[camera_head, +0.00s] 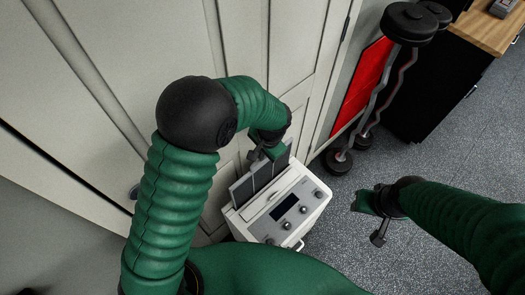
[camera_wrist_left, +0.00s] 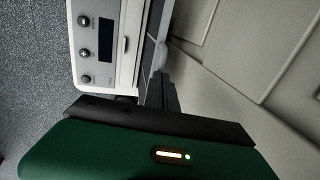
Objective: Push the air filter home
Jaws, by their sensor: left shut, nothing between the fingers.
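The air filter (camera_head: 243,188) is a flat grey panel standing partly out of a slot in the top of a white boxy unit (camera_head: 312,203). The unit has a dark display and several knobs, and it also shows in the left wrist view (camera_wrist_left: 97,66). A grey strip beside it there looks like the filter (camera_wrist_left: 150,48). My left gripper (camera_head: 257,153) is shut and empty, at the filter's upper edge; whether it touches is unclear. My right gripper (camera_head: 373,217) is open and empty, right of the unit above the floor.
Pale panelled doors (camera_head: 120,60) stand close behind the unit. Curl bars with black weights (camera_head: 409,24) lean by a red panel (camera_head: 362,88) at the back right. A wood-topped dark cabinet (camera_head: 487,28) is beyond. The speckled floor (camera_head: 440,150) at right is clear.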

